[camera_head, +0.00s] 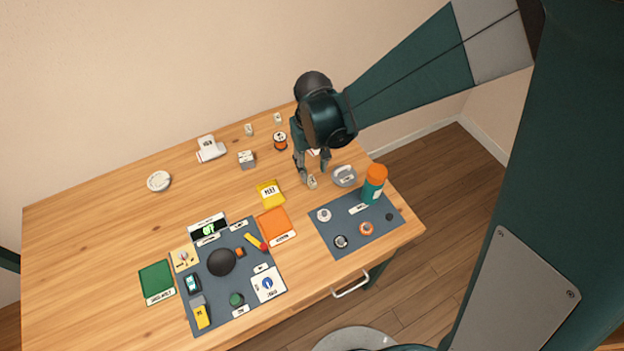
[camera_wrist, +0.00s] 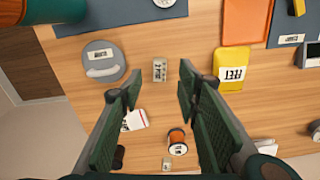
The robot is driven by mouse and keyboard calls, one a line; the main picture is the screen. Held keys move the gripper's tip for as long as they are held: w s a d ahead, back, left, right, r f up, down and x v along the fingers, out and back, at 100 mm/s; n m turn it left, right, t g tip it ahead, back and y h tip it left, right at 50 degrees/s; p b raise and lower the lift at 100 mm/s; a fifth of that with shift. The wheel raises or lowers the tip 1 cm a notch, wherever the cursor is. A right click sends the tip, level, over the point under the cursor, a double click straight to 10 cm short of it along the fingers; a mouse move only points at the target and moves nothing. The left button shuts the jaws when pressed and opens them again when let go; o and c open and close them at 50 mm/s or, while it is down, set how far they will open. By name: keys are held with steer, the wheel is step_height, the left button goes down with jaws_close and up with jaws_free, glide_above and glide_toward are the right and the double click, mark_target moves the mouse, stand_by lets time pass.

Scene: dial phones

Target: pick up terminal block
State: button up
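A small pale block with a printed label, which looks like the terminal block (camera_wrist: 160,70), lies on the wooden table. In the head view the block (camera_head: 312,183) is just in front of and below the fingertips. My gripper (camera_head: 313,171) points down over the table. In the wrist view my gripper (camera_wrist: 159,86) is open and empty, with its two green-padded fingers apart. The block shows in line with the gap between them, a little past the tips. I cannot tell the exact height of the tips above the table.
A grey round holder (camera_head: 344,176) stands close to the right of the block. An orange-capped bottle (camera_head: 374,185) stands on the dark mat (camera_head: 328,235). A yellow packet (camera_head: 270,193) lies to the left. An orange-and-black spool (camera_head: 280,141) stands behind. Bare wood surrounds the block.

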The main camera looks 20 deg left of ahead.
mark_target(313, 183)
steer(key=shift+f, duration=1.3)
steer(key=shift+f+b, duration=0.65)
steer(key=shift+f, duration=1.95)
steer(key=c, duration=0.9)
